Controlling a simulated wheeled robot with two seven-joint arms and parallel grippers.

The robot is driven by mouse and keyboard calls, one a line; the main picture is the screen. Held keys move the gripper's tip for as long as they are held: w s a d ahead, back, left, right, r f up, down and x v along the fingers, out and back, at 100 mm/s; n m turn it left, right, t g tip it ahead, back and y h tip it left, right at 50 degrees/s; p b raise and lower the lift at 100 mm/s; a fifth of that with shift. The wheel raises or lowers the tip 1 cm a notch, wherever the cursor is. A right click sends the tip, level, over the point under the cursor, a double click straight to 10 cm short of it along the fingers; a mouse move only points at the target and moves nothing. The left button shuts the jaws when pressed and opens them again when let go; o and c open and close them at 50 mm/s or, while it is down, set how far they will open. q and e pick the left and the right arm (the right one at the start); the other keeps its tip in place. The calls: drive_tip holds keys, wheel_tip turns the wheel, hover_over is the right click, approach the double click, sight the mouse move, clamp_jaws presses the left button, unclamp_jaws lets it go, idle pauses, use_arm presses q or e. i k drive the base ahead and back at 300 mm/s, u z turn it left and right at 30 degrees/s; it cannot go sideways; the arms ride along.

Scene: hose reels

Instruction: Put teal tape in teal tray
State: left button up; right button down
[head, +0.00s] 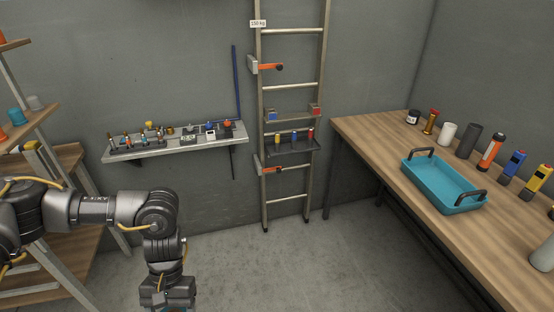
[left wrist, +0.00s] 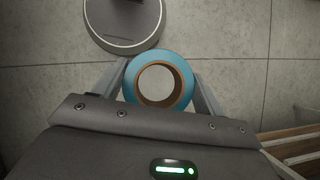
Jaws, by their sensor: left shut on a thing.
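The teal tape (left wrist: 160,55) is a teal ring with a brown core, seen in the left wrist view. My left gripper (left wrist: 160,80) is shut on it, one finger on each side, above the grey floor. My right gripper is in neither view.
The wooden bench (head: 375,143) holds several bottles and tools along the tray's far side. A ladder (head: 292,85) leans on the back wall beside a small wall shelf (head: 180,148). Wooden shelving (head: 40,120) stands at the left. The floor between is clear.

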sight(437, 193)
drive_tip(key=z, duration=0.2)
drive_tip(key=i, duration=1.1)
drive_tip(key=z, duration=1.45)
drive_tip(key=i, duration=0.8)
drive_tip(key=z, duration=0.8)
